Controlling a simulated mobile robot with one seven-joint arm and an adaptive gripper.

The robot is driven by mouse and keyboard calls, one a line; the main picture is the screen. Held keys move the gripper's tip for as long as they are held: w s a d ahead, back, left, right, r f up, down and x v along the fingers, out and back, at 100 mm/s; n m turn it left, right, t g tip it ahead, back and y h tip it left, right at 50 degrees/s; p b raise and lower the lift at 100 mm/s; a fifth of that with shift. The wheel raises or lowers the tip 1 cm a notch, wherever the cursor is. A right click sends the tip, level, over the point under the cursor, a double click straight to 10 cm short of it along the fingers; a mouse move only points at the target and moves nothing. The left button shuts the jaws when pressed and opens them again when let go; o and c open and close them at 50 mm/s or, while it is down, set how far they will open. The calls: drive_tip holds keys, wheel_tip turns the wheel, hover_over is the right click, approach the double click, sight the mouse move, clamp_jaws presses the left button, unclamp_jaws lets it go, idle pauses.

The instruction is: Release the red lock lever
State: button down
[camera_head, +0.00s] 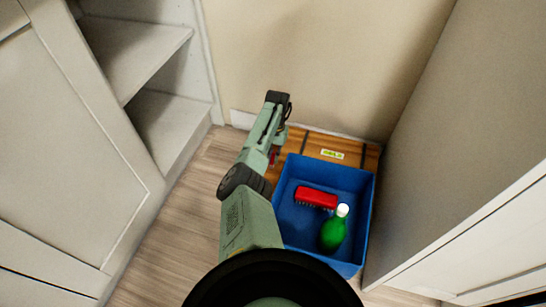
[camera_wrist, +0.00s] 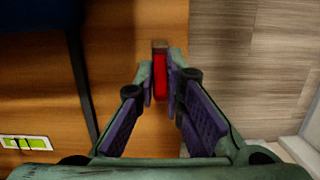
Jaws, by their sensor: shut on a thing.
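The red lock lever (camera_wrist: 160,76) stands between my fingertips in the wrist view, at the edge of a wooden box (camera_wrist: 135,22). A brown-grey piece shows at its far end. In the head view a small bit of the red lever (camera_head: 272,158) shows beside my arm; the rest is hidden. My gripper (camera_wrist: 161,88), with purple pads, is shut on the lever, one finger on each side. The wooden box (camera_head: 313,143) has dark straps and a yellow-green label (camera_head: 332,154), which also shows in the wrist view (camera_wrist: 25,142).
Shelving (camera_head: 150,110) is on the left, a cabinet (camera_head: 460,150) on the right, a wall behind. Wooden floor (camera_head: 190,205) is open at left.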

drive_tip(key=c, duration=1.7)
unclamp_jaws()
drive_tip(key=shift+a, duration=0.1)
drive_tip(key=r, duration=0.4)
drive_tip(key=w+r, duration=0.1)
drive_tip(key=r, duration=0.3)
drive_tip(key=w+r, duration=0.1)
drive_tip(key=r, duration=0.3)
drive_tip(key=shift+d, duration=0.35)
drive_tip(key=shift+f, duration=0.1)
